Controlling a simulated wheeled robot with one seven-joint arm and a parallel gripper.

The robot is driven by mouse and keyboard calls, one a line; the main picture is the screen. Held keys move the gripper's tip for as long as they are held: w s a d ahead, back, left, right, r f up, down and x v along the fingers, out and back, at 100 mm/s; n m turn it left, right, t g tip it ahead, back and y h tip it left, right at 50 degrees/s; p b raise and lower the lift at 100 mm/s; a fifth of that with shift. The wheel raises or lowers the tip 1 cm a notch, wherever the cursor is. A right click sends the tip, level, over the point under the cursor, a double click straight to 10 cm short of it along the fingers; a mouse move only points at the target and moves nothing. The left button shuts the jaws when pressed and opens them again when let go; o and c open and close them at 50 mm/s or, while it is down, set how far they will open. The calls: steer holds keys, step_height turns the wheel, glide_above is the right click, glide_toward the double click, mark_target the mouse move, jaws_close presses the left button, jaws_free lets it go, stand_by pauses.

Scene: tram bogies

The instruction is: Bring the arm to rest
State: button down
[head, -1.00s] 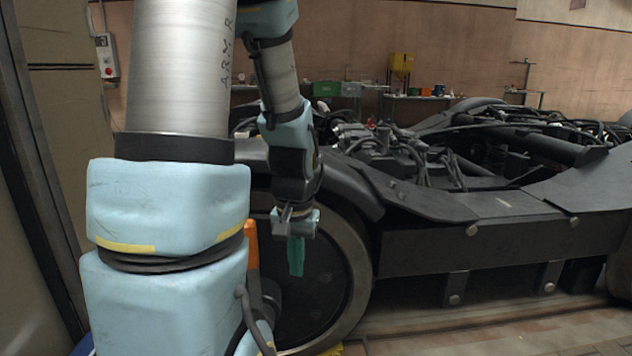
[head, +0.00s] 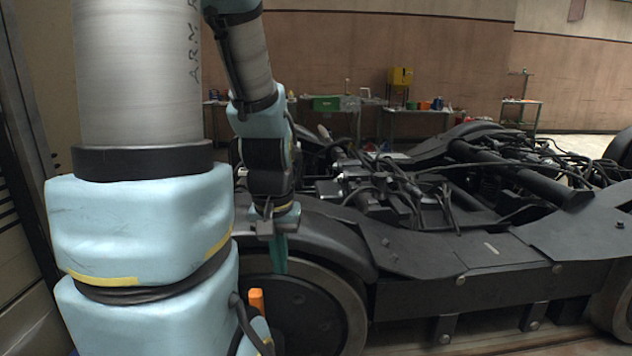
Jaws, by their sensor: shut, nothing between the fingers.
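My gripper (head: 279,258) hangs pointing down at the end of my arm, left of the picture's middle. Its teal fingers are together, with nothing seen between them. It is in front of the near wheel (head: 318,312) of the dark tram bogie (head: 470,276); I cannot tell how wide the gap is. My upper arm and blue joint covers fill the left side and hide part of the wheel and the bogie's left end.
The bogie's frame with cables and pipes spans the middle and right. Behind it stand a bench (head: 418,110) with a yellow container (head: 400,78) and a green box (head: 327,103) along the brown wall. An orange object (head: 257,301) shows beside my arm.

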step_height(320, 180, up, 14)
steer(key=p, duration=1.1)
steer(key=shift+p, duration=0.4)
steer(key=shift+r, duration=0.1)
